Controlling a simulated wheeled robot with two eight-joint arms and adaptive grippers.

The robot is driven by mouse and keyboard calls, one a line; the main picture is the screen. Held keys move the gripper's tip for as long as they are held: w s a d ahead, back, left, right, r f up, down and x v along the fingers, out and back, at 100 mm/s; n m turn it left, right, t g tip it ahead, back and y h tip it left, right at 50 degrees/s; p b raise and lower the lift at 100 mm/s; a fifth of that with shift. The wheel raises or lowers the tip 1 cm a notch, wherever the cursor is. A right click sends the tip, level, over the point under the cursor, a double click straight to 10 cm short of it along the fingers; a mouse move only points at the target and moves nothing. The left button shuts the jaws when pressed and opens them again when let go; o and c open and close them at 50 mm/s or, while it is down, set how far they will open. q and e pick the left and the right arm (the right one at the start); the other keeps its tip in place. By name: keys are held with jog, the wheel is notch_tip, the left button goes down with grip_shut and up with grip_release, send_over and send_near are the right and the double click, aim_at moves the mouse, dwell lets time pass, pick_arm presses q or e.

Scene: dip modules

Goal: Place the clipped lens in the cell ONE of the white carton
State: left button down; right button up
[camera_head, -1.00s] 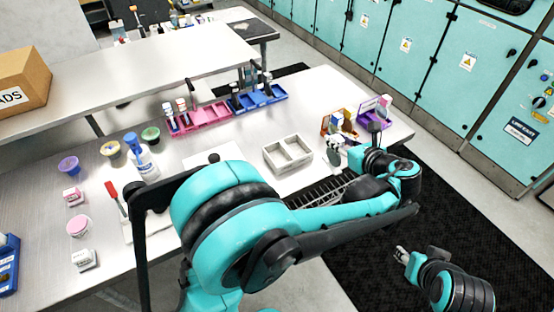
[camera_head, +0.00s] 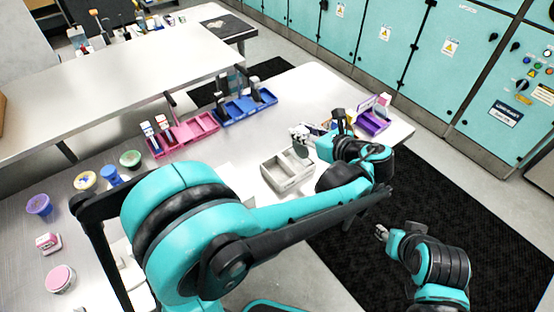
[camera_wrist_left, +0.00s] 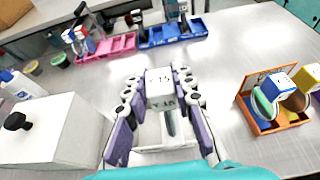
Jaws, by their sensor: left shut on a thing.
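My left gripper (camera_head: 301,133) is shut on the clipped lens. In the left wrist view, the clip is a white block (camera_wrist_left: 159,84) marked "15", between the purple-and-white fingers, with a dark grey lens (camera_wrist_left: 172,122) hanging below it. The white carton (camera_head: 287,188) stands on the table, with two cells visible in the head view. The held lens is over or near the carton's far side; the carton also shows under it in the left wrist view (camera_wrist_left: 150,154). I cannot read any cell label. My right gripper (camera_head: 382,232) hangs over the dark floor mat, small in view.
An orange rack (camera_wrist_left: 272,127) with blue and yellow clipped lenses stands right of the carton. A purple tray (camera_head: 373,123) is at the table's right end. Pink (camera_head: 185,137) and blue (camera_head: 246,107) trays lie behind. A white box with a black knob (camera_wrist_left: 55,130) is on the left.

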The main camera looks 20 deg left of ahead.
pick_arm(q)
jog(key=s+a+f+b, duration=0.3)
jog(key=a+f, duration=0.3)
jog(key=f, duration=0.2)
jog(key=shift+b, duration=0.3)
jog(key=shift+f, duration=0.15)
jog(key=c, duration=1.3)
grip_release()
